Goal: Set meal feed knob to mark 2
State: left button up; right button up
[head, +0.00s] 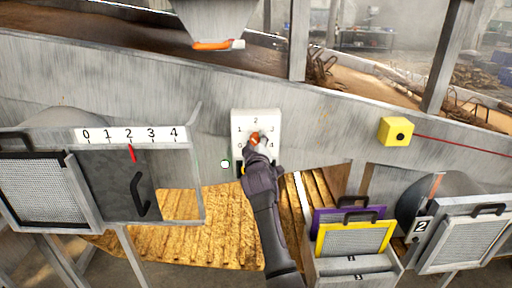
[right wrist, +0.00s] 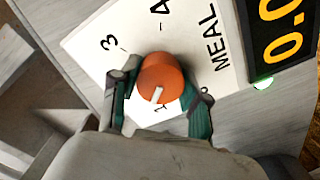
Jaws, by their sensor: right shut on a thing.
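The meal feed knob is an orange round knob (head: 255,136) on a white dial plate (head: 242,118) on the grey machine wall. In the right wrist view the knob (right wrist: 163,74) has a white pointer aimed toward the 1 mark. My right gripper (head: 254,150) is shut on the knob, a finger on each side, as the right wrist view (right wrist: 162,90) shows. My left gripper is not in view.
A dark display with orange digits (right wrist: 285,30) and a green light (right wrist: 263,83) adjoin the plate. A 0–4 scale (head: 130,134) with a red pointer stands left, a yellow box (head: 396,131) with a red line right. Purple and yellow framed screens (head: 355,238) stand below right.

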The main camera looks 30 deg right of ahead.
aim_at(256, 136)
jog(key=m+b, duration=0.1)
jog(key=m, duration=0.2)
jog(key=shift+f+m, duration=0.15)
jog(key=shift+m, duration=0.25)
jog(key=shift+m+b, duration=0.6)
jog(key=shift+m, duration=1.3)
jog(key=o, duration=1.1)
jog(key=shift+r, duration=0.3)
notch_tip(256, 136, up, 10)
jog(key=shift+f, duration=0.15)
